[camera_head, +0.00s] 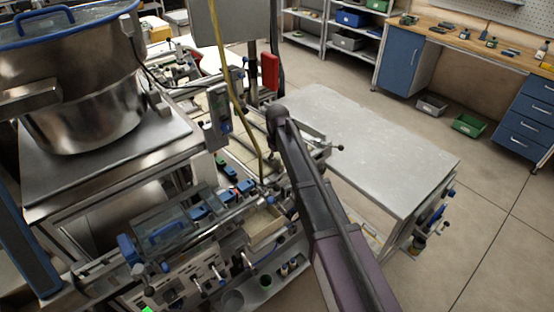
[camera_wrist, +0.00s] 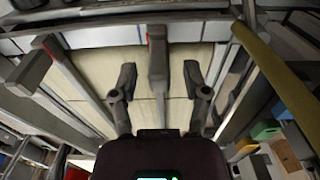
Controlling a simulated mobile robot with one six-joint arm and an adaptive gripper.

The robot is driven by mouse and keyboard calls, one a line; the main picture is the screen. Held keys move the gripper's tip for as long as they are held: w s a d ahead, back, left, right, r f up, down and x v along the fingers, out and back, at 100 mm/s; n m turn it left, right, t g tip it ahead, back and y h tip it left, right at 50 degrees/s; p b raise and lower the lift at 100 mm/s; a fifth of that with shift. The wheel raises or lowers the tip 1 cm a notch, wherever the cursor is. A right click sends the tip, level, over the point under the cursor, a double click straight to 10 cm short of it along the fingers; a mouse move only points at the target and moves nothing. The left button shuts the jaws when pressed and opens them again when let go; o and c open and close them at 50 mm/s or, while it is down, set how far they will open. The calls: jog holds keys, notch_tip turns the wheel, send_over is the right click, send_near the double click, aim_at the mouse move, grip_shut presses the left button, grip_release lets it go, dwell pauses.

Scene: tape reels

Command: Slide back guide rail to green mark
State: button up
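A long pale rail, probably the back guide rail (camera_wrist: 100,18), runs across the top of the wrist view. A dark grey upright piece (camera_wrist: 157,62) hangs down from it, with a small reddish patch on its left edge. My gripper (camera_wrist: 160,84) is open, one finger on each side of this piece, with visible gaps to both. I cannot tell the depth between them. Beneath is a cream belt or panel (camera_wrist: 92,68). In the head view my arm reaches over the machine and the fingers cannot be made out. I cannot pick out a green mark near the rail.
A yellow hose (camera_wrist: 280,70) hangs close on the right in the wrist view, and also shows in the head view (camera_head: 232,80). A steel hopper (camera_head: 85,90) stands left. A bare grey table (camera_head: 370,135) stands right, with open floor beyond.

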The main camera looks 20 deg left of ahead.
dwell(0.4)
jog(key=shift+s+a, duration=0.35)
jog(key=shift+s, duration=0.3)
jog(key=s+a, duration=0.2)
jog(key=s, duration=0.1)
jog(key=shift+s+a, duration=0.15)
jog(key=shift+s, duration=0.15)
jog(key=shift+s+a+r+p, duration=0.15)
jog(key=shift+r+p, duration=0.6)
notch_tip(320, 180, up, 13)
jog(key=p, duration=1.3)
jog(key=s+d+f+m+b, duration=0.1)
jog(key=d+f+m+b, duration=0.1)
jog(key=d, duration=0.9)
jog(key=s+d+f+m+b, duration=0.2)
jog(key=d+f+m+b, duration=0.1)
jog(key=d, duration=0.8)
jog(key=s+d+f+m+b, duration=0.1)
jog(key=d+f+b, duration=0.4)
jog(key=d, duration=0.6)
jog(key=shift+s+d+m, duration=0.3)
jog(key=shift+d+m, duration=0.1)
jog(key=shift+m, duration=0.5)
